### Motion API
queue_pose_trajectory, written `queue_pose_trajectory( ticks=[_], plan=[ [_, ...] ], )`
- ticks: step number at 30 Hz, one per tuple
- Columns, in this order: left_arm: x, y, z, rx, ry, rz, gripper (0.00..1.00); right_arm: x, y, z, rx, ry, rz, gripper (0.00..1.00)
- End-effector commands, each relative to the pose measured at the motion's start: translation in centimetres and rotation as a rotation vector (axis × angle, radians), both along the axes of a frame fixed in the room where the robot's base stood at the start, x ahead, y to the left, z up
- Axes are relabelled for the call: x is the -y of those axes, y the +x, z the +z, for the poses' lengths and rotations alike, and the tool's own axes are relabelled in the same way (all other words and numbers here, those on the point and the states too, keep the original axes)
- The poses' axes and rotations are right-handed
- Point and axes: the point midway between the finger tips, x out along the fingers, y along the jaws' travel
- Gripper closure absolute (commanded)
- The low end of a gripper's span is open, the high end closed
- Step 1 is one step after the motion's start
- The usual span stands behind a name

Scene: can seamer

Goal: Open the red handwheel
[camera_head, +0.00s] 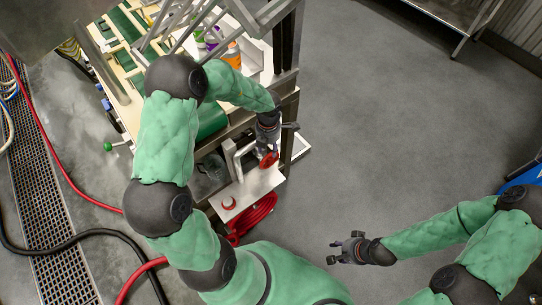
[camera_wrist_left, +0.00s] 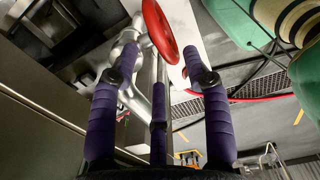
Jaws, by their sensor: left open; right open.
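The red handwheel (camera_head: 268,159) is on the pipework at the lower right end of the machine, just below my left gripper (camera_head: 275,139). In the left wrist view the handwheel (camera_wrist_left: 160,29) shows edge-on at a slant, at the top centre beyond the purple fingers. My left gripper (camera_wrist_left: 160,68) is open, its fingers spread on either side of the wheel's line; I see no clear contact. My right gripper (camera_head: 345,248) is open and empty over the bare floor, well away from the wheel.
A metal plate (camera_head: 254,187) with a smaller red fitting (camera_head: 228,203) lies below the handwheel. A coiled red hose (camera_head: 257,214) is beside it. A steel machine post (camera_head: 288,75) stands close to my left gripper. The grey floor (camera_head: 400,130) to the right is clear.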

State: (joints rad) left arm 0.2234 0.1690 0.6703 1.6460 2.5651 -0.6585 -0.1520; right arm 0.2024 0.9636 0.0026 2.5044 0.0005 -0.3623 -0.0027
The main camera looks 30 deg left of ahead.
Motion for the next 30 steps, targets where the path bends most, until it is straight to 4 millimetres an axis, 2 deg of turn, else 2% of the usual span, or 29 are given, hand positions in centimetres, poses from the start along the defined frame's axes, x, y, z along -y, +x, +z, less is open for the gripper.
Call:
queue_pose_trajectory(
  ticks=[1,6,15,21,29,30],
  plan=[
    [0.0,-0.1,-1.1,-0.002,0.0,0.0,0.52,0.0,0.0,-0.6,0.0,0.0,0.0,0.59],
    [0.1,-0.1,-4.3,-0.004,-0.001,-0.003,0.52,0.0,0.1,-2.0,0.001,0.0,0.0,0.59],
    [0.0,-0.1,-8.6,-0.001,-0.001,-0.002,0.52,0.0,0.1,-3.8,0.001,0.0,0.0,0.59],
    [0.0,0.0,-9.6,0.0,0.0,-0.003,0.52,0.0,0.1,-4.1,0.001,0.0,0.0,0.59],
    [0.0,0.0,-9.6,0.0,0.0,-0.003,0.52,0.0,0.1,-4.1,0.001,0.0,0.0,0.59],
    [0.0,0.0,-9.6,0.0,0.0,-0.003,0.58,0.0,0.1,-4.1,0.001,0.0,0.0,0.59]
  ],
)
